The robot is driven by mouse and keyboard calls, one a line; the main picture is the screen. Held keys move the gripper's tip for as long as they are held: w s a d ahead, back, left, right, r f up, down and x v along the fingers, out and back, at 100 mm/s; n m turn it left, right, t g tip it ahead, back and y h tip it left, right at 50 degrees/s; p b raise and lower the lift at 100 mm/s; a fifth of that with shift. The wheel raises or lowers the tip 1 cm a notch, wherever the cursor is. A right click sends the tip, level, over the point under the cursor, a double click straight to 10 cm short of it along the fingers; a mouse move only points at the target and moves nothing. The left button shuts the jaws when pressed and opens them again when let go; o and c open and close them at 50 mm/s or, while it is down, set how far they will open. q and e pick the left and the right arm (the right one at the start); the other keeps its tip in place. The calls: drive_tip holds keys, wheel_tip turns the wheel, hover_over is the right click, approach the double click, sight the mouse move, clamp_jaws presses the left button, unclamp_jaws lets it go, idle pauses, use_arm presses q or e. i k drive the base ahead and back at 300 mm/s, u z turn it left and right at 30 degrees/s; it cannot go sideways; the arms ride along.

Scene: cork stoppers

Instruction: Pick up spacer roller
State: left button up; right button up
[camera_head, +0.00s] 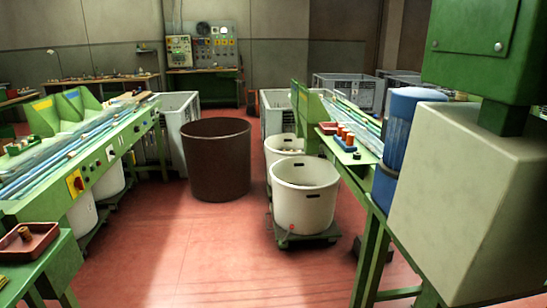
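I cannot tell for sure which thing is the spacer roller. A small brownish cylinder (25,234) stands in a dark red tray (40,246) on a green table at the lower left. Several small orange-brown cylinders (346,136) stand on a blue-edged plate on the right-hand green machine, beside an orange-red block (327,128). They are too small to make out clearly. Neither of my grippers is in view.
A green conveyor machine (105,150) runs along the left. A brown bin (218,160) and a white tub (305,196) on a dolly stand mid-floor. A blue cylinder (400,140) and pale box (455,200) fill the right. Red floor (200,250) is clear in front.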

sight(350, 137)
drive_tip(key=i, duration=3.25)
drive_tip(key=z, duration=0.75)
drive_tip(key=i, duration=0.4)
drive_tip(key=u, duration=0.05)
